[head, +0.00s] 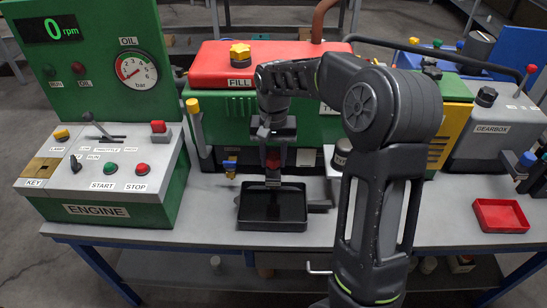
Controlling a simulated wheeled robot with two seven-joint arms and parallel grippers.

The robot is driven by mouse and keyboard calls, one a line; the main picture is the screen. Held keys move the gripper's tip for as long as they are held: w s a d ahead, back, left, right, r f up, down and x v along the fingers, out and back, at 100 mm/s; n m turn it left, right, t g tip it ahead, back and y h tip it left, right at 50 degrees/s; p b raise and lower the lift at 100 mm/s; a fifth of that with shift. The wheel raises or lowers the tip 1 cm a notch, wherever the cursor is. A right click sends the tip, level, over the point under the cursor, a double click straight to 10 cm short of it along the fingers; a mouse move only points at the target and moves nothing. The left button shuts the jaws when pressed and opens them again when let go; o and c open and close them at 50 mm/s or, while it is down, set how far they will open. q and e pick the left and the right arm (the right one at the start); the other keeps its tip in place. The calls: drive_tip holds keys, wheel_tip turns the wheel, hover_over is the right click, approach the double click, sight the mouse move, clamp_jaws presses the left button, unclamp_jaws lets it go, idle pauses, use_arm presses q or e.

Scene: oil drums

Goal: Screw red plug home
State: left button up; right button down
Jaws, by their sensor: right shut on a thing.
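The red plug (273,158) shows as a small red patch low on the front of the green engine block (310,132). My right gripper (272,172) reaches down in front of the block and is shut on the red plug, just above the back of a black drip tray (273,226). The jaws cover most of the plug, so I cannot tell how deep it sits or whether it touches its seat. My left gripper is not in view.
A blue-handled tap (230,167) stands close left of the gripper. The engine control box (110,212) is at left, and a gearbox (490,135) at right. A red tray (500,215) lies on the right of the grey bench. The bench front between the trays is partly covered by my arm.

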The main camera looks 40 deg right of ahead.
sight(275, 155)
drive_tip(key=shift+s+a+f, duration=0.1)
drive_tip(key=shift+s+f, duration=0.2)
drive_tip(key=shift+f, duration=0.45)
drive_tip(key=c, duration=0.9)
unclamp_jaws()
drive_tip(key=shift+w+d+f, duration=0.2)
drive_tip(key=shift+w+d, duration=0.1)
drive_tip(key=shift+d, duration=0.1)
drive_tip(key=shift+s+a+r, duration=0.1)
drive_tip(key=shift+a+r, duration=0.15)
drive_tip(key=shift+r, duration=0.45)
wheel_tip(275, 155, up, 7)
drive_tip(key=shift+d+f, duration=0.15)
